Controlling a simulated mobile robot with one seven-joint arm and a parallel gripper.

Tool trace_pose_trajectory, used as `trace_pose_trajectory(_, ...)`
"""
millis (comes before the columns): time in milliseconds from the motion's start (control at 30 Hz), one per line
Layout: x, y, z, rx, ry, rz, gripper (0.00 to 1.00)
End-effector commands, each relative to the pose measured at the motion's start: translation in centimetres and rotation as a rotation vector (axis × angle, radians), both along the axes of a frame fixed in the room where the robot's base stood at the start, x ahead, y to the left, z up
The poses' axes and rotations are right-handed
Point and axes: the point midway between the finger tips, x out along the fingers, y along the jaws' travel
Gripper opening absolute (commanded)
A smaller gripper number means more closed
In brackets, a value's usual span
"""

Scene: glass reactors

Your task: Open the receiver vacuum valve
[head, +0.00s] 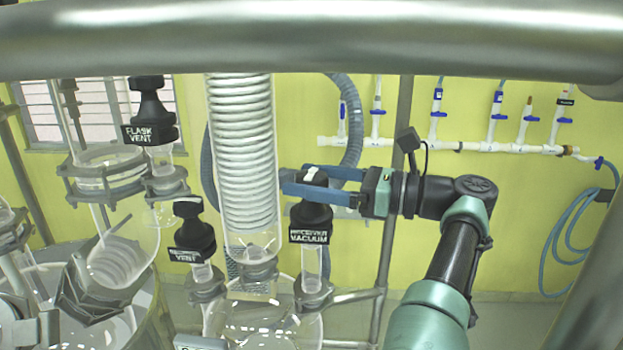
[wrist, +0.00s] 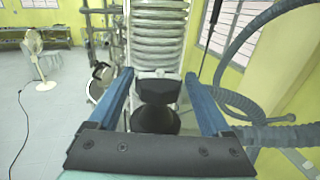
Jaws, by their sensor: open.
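The receiver vacuum valve (head: 311,208) has a black knob and a label reading "RECEIVER VACUUM", on a glass neck right of the coiled condenser. My gripper (head: 294,178) comes in from the right at the height of the knob, with its two blue fingers apart. In the wrist view the black knob (wrist: 157,104) lies between the fingers of my gripper (wrist: 160,78), with a gap on each side. The fingers seem not to touch it.
The "VENT" valve (head: 192,232) and the "FLASK VENT" valve (head: 150,118) stand to the left. The coiled condenser (head: 240,150) rises close behind the fingertips. A grey hose (head: 350,110) curves behind. A white pipe with blue valves (head: 450,145) runs along the yellow wall.

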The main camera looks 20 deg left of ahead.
Motion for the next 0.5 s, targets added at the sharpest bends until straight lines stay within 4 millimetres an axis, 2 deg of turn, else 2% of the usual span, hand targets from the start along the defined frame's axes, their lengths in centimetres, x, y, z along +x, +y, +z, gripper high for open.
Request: trace_pose_trajectory(500,-0.18,0.09,0.11,-0.003,0.0,-0.168,0.82)
